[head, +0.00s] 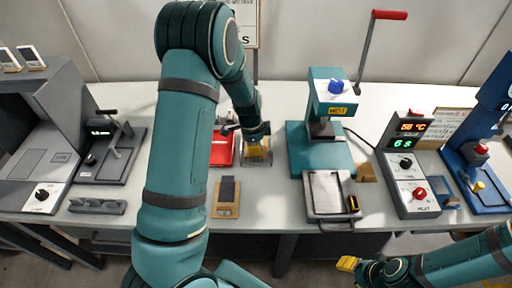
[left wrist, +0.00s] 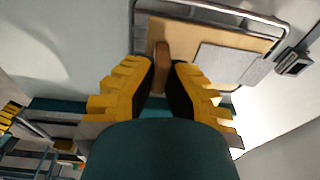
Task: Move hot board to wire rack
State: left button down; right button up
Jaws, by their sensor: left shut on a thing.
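My left gripper (head: 257,146) is over the back middle of the bench. In the left wrist view its yellow fingers (left wrist: 164,75) are shut on the brown handle (left wrist: 162,58) of the hot board (left wrist: 184,36). The board is light wood with a grey plate on it. The silver rim of the wire rack (left wrist: 225,10) runs around the board, which lies over or on the rack; contact cannot be told. In the head view the gripper hides most of the board. My right gripper (head: 348,263) is low at the right, off the bench front, its opening unclear.
A small wooden board with a dark piece (head: 227,197) lies in front. A red item (head: 221,150) is left of the rack. A teal press (head: 325,130) with a tray (head: 328,194) stands right, then a control box (head: 410,165). Grey machines fill the left.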

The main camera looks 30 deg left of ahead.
pick_arm(q)
jog(key=shift+r, duration=0.1)
jog(key=c, duration=1.5)
grip_release()
jog(key=shift+f, duration=0.2)
jog(key=o, duration=0.4)
jog(key=shift+c, duration=0.2)
jog(key=shift+r, duration=0.15)
jog(key=shift+r, duration=0.25)
notch_tip(320, 180, up, 12)
jog(key=s+a+p, duration=0.1)
jog(key=p, duration=0.1)
jog(key=shift+f, duration=0.25)
